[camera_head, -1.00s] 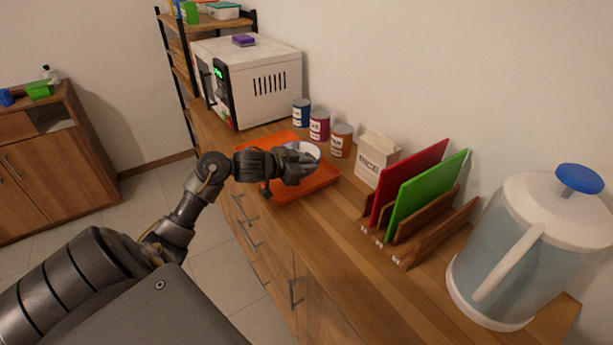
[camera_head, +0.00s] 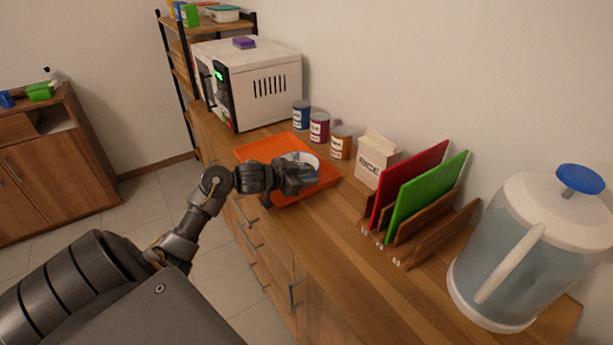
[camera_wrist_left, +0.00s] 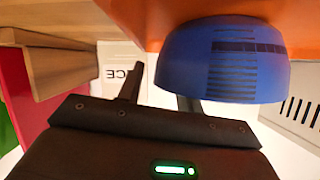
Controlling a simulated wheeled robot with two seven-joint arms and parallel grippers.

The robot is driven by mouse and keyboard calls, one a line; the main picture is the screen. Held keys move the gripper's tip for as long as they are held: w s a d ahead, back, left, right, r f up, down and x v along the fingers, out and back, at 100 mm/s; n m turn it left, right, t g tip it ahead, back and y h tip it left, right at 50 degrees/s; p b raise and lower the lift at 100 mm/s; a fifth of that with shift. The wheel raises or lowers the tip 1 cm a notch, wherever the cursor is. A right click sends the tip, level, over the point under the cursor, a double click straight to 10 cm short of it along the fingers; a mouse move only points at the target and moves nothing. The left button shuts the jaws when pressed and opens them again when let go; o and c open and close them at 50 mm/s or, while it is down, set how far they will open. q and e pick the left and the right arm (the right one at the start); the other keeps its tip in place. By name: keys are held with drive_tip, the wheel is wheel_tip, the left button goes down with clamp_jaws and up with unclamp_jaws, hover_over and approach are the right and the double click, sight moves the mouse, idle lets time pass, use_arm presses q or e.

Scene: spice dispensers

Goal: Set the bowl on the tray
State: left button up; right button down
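The bowl, blue outside and pale inside, sits upright on the orange tray (camera_head: 258,152); in the head view only part of its rim (camera_head: 311,158) shows behind my gripper. In the left wrist view, the picture is upside down and the bowl (camera_wrist_left: 225,62) rests against the orange tray surface (camera_wrist_left: 125,14). My left gripper (camera_head: 302,178) is beside the bowl at its near side. In the wrist view its fingers (camera_wrist_left: 160,92) are apart; one is clear of the bowl, and the other is partly hidden behind the bowl's wall. My right gripper is out of view.
Several cans (camera_head: 320,127) and a rice box (camera_head: 376,158) stand behind the tray. A rack with red and green boards (camera_head: 428,192) and a large jug (camera_head: 520,250) stand to the right. A white microwave (camera_head: 262,85) is at the back left.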

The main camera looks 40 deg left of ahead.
use_arm(q)
drive_tip(key=p+v, duration=0.1)
drive_tip(key=v, duration=1)
drive_tip(key=shift+s+r, duration=0.2)
drive_tip(key=shift+s, duration=0.15)
drive_tip(key=shift+s+a, duration=0.1)
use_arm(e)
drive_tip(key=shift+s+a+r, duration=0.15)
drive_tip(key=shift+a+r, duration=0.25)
